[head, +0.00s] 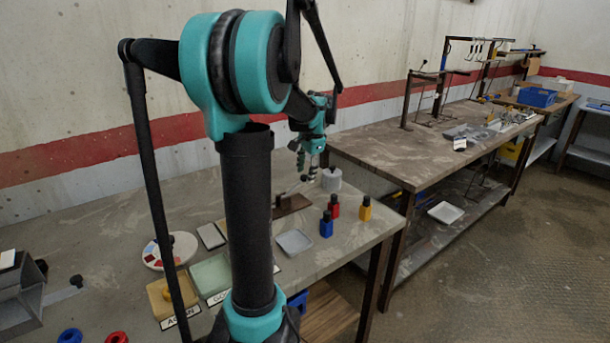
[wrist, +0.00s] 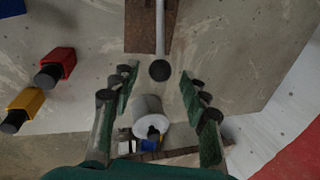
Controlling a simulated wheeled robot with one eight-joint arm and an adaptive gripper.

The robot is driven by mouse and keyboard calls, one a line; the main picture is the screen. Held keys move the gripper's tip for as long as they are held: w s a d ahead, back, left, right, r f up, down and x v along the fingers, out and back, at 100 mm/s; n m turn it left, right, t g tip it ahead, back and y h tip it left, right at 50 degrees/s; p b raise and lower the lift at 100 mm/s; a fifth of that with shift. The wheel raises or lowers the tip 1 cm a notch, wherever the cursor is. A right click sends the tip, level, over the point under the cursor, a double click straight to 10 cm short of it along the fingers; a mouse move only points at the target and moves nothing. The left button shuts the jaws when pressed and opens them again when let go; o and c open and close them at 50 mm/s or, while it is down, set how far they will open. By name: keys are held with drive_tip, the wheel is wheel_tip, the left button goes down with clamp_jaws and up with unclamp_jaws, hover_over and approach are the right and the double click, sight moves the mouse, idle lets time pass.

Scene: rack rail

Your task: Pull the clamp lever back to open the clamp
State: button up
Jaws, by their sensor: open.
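The clamp's brown base (head: 290,204) lies on the near bench, partly hidden behind my arm. Its pale lever (head: 293,187) slants up toward my gripper (head: 308,172). In the wrist view the lever (wrist: 160,28) runs down from the brown base (wrist: 138,25) at the top edge and ends in a round black knob (wrist: 160,70). My gripper (wrist: 159,76) is open, with one finger on each side of the knob in the picture. Gaps show on both sides, and neither finger appears to touch it. The depth between knob and fingertips is hard to judge.
A grey-white cylinder (wrist: 147,112) with a dark knob shows below the lever knob; the head view shows this cylinder (head: 331,179) beside my gripper. Blue (head: 326,225), red (head: 334,207) and yellow (head: 365,209) bottles stand nearby. A pale tray (head: 294,242) lies in front.

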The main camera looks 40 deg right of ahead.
drive_tip(key=shift+w+f, duration=0.15)
drive_tip(key=shift+f, duration=0.5)
drive_tip(key=shift+c, duration=0.5)
clamp_jaws()
